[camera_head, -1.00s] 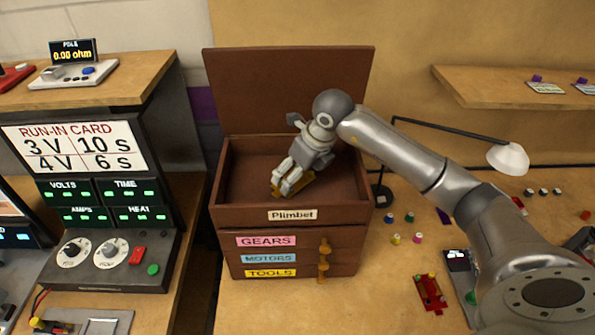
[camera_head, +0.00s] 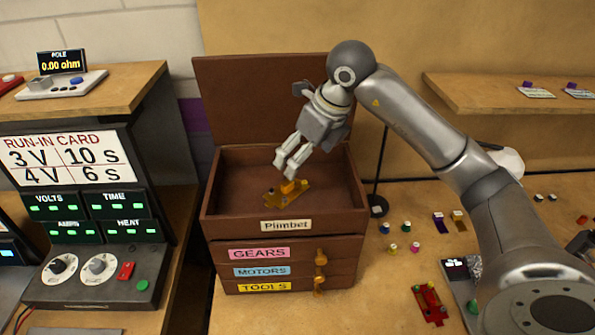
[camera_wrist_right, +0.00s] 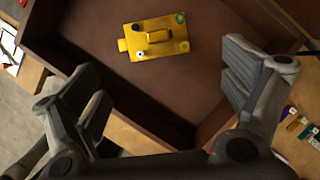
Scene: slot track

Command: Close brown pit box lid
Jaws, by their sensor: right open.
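The brown pit box (camera_head: 215,212) stands on the bench with its lid (camera_head: 255,100) raised upright at the back. A yellow car chassis (camera_head: 287,194) lies on the floor of its top compartment, and the right wrist view shows the chassis (camera_wrist_right: 155,38) with small parts on it. My right gripper (camera_head: 285,170) is above the compartment, pointing down. Its fingers (camera_wrist_right: 165,95) are spread and empty, with the chassis apart from them. My left gripper is not in view.
Drawers labelled GEARS, MOTORS and TOOLS (camera_head: 262,286) are below the compartment. A lamp (camera_head: 510,160) and several small coloured parts (camera_head: 405,228) are to the right. A run-in console (camera_head: 97,230) stands to the left.

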